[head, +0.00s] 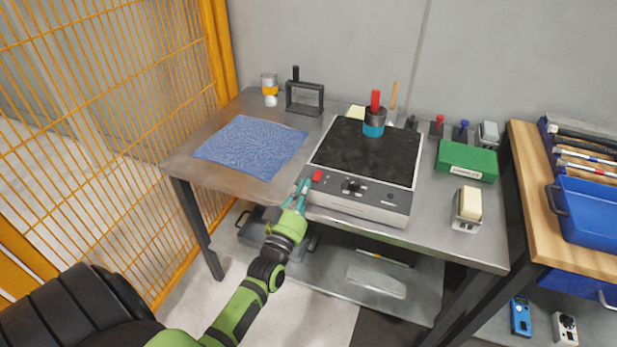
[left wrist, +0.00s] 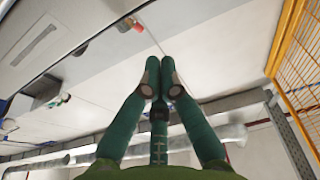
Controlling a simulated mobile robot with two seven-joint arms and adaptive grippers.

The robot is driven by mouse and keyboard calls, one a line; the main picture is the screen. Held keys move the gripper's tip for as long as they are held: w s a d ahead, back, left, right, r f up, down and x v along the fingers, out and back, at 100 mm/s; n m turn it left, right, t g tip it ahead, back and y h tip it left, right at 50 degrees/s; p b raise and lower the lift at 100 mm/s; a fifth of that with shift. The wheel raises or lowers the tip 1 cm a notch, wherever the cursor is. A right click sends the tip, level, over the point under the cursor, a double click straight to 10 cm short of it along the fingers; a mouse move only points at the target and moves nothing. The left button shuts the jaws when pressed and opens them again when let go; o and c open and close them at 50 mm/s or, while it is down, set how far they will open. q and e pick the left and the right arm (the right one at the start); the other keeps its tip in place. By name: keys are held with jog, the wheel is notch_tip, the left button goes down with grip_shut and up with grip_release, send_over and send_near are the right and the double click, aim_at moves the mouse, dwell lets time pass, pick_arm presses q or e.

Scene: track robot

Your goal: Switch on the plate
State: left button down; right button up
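The plate (head: 345,209) is a grey box with a black top and a front panel, standing on the metal table. A red switch (head: 318,176) sits at the left end of its front, with a dark knob (head: 351,186) to the right. My left gripper (head: 303,187) is just left of and below the red switch in the head view. In the left wrist view, its two green fingers (left wrist: 160,64) are together at the tips with nothing between them. The red switch (left wrist: 137,27) shows beyond the tips, apart from them in the picture. My right gripper is not in view.
A blue cloth (head: 250,146) lies on the metal table (head: 230,184) left of the plate. A cup with a red handle (head: 375,118) stands on the plate's black top. A green box (head: 467,160) is to the right. A yellow mesh fence (head: 100,110) stands at the left.

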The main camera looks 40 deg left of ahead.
pick_arm(q)
jog(key=s, duration=0.1)
jog(key=s+f, duration=0.1)
jog(key=s+d+f, duration=0.1)
jog(key=s, duration=0.1)
jog(key=shift+f+b, duration=0.25)
jog(key=shift+b, duration=0.15)
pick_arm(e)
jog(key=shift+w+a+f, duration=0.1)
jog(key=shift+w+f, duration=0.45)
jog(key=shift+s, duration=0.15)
